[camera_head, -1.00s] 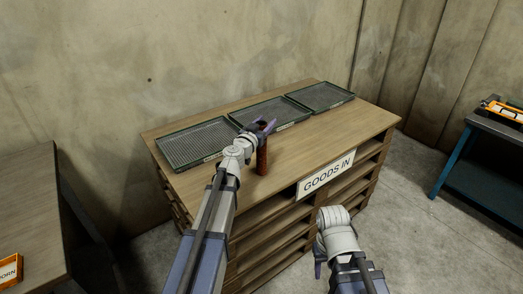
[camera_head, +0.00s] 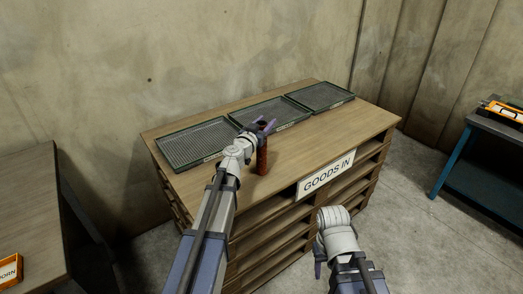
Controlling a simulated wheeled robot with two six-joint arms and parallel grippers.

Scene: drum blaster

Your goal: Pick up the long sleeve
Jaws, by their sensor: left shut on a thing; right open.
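The long sleeve (camera_head: 262,160) is a rusty brown upright cylinder standing on the wooden bench near its front edge. My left gripper (camera_head: 264,126) is at the top of the sleeve, its purple fingers shut on it. The sleeve's lower part shows below the fingers; whether its base touches the bench top is hard to tell. My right gripper (camera_head: 318,262) hangs low in front of the bench, away from the sleeve, open and mostly hidden behind its own wrist.
A table (camera_head: 35,205) stands at left, a blue-legged table (camera_head: 480,150) at right.

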